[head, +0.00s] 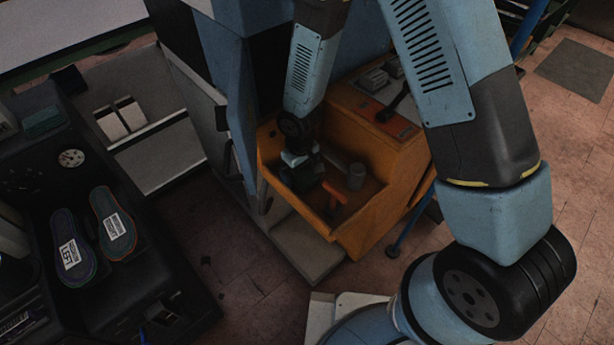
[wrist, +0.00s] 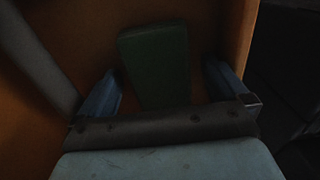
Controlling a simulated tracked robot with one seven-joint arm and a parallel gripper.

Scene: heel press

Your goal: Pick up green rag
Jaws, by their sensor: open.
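The green rag (wrist: 158,65) shows dark green and folded in the wrist view, lying in the orange tray (wrist: 60,40). It is between the two blue fingers of my gripper (wrist: 161,72). The fingers are apart, with a gap on either side of the rag, so I see no contact. In the head view my gripper (head: 301,178) is down inside the orange tray (head: 375,230) of the machine. My gripper and wrist hide most of the rag there.
An orange-handled thing (head: 334,191) and a grey cylinder (head: 356,177) are in the tray right of my gripper. The tray walls stand close around it. At left, a dark bench (head: 150,285) carries two insoles (head: 113,224) and another dark green item (head: 43,121).

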